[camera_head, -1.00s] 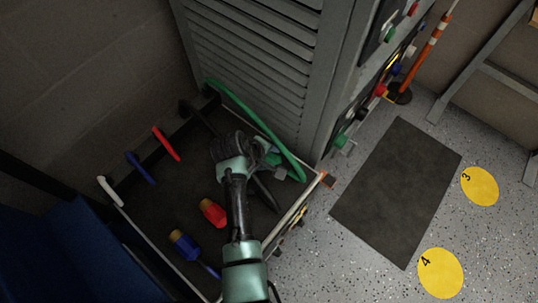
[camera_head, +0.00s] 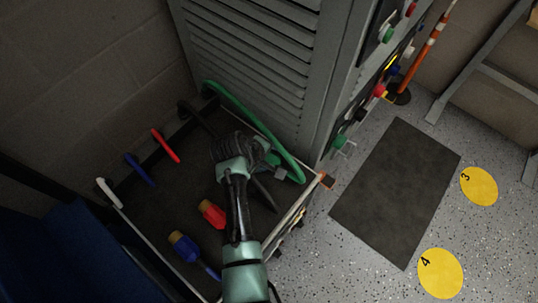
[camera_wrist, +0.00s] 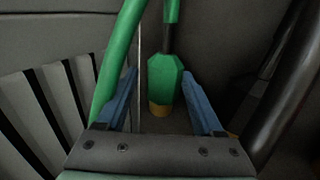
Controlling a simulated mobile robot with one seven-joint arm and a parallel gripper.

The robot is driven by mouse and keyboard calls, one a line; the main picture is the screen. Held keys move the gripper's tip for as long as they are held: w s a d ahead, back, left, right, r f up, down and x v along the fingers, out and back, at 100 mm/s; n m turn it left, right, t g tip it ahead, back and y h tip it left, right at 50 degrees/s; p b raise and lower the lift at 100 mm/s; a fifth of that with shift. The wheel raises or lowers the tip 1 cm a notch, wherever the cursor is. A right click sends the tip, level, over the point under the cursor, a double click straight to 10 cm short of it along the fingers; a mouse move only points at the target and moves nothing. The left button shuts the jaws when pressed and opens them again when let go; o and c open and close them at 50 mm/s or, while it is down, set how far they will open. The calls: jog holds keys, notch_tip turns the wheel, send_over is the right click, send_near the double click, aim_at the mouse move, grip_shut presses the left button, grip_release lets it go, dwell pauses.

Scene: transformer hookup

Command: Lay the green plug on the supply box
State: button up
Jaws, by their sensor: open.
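The green plug (camera_wrist: 165,78), with a tan tip, shows in the wrist view between the two blue fingers of my gripper (camera_wrist: 165,112). The fingers are apart, with a gap on each side of the plug. In the head view my gripper (camera_head: 262,152) is over the far right part of the dark-topped box that looks like the supply box (camera_head: 165,207). There the plug is mostly hidden by my gripper, with green bits showing beside it. I cannot tell whether the plug rests on the box top. A green cable (camera_head: 255,118) arches along the box's far right side.
A red plug (camera_head: 212,213) and a blue plug (camera_head: 184,246) lie on the box top. Red, blue and white cables cross its left edge. A grey louvred cabinet (camera_head: 265,60) stands close behind. A dark mat (camera_head: 397,190) lies on the floor to the right.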

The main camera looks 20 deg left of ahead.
jog(key=shift+s+a+f, duration=0.1)
jog(key=shift+s+f, duration=0.35)
jog(key=w+p+v, duration=0.1)
jog(key=p+v, duration=0.5)
jog(key=v, duration=0.7)
jog(key=shift+r, duration=0.4)
jog(key=shift+s, duration=0.15)
